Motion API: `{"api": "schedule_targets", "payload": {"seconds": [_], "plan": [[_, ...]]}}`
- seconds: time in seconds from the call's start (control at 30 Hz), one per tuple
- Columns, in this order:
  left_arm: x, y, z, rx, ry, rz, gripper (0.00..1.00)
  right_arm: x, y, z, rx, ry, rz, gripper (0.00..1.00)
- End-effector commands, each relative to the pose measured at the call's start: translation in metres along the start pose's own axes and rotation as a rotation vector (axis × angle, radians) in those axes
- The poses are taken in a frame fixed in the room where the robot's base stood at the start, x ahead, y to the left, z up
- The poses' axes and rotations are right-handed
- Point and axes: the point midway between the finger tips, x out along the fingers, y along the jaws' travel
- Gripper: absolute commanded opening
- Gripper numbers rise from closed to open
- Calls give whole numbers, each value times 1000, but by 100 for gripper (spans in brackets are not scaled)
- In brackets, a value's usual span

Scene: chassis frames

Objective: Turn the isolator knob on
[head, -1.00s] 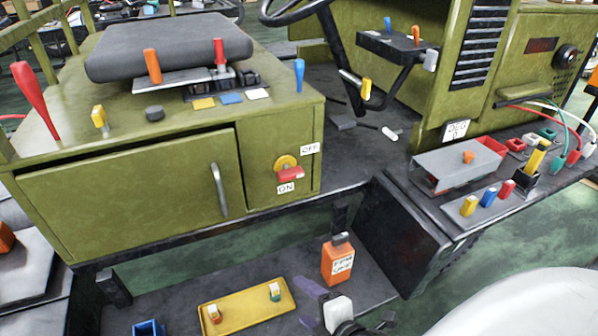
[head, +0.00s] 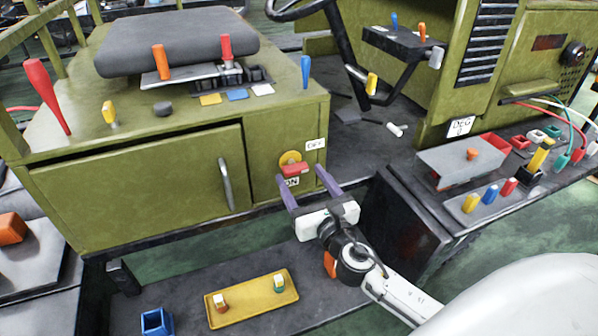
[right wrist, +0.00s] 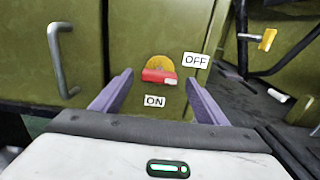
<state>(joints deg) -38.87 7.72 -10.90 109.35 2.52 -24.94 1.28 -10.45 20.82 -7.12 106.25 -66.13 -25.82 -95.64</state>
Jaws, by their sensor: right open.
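The isolator knob is a red handle (head: 296,169) on a yellow round base (head: 290,157), on the front of the green cabinet. The red handle lies roughly level in the right wrist view (right wrist: 159,76), tilted slightly down to the right. An OFF label (head: 316,144) is at its upper right and an ON label (head: 292,181) is below it. My right gripper (head: 307,173) is open, its purple fingers pointing at the panel. In the right wrist view the fingers (right wrist: 158,95) stand left and right of the knob, apart from it. My left gripper is not in view.
A cabinet door with a metal handle (head: 226,184) is left of the knob. A yellow tray (head: 240,313) and a blue box (head: 156,321) sit on the lower shelf. A dark box-shaped step (head: 405,225) is to the right of my right gripper.

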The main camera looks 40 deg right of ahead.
Motion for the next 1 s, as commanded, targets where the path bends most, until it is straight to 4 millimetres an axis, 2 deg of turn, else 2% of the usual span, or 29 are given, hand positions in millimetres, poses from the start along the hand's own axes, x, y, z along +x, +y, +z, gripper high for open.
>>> {"api": "schedule_targets", "payload": {"seconds": [0.1,0.2,0.5,0.77,1.0], "plan": [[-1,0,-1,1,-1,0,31,15,0,0,1,0,0,67],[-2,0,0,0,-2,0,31,21,0,0,1,0,1,67],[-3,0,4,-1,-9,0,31,23,0,-1,2,2,1,67],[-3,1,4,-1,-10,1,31,23,0,-1,3,2,1,26],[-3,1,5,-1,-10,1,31,23,0,-1,23,2,1,26]]}}
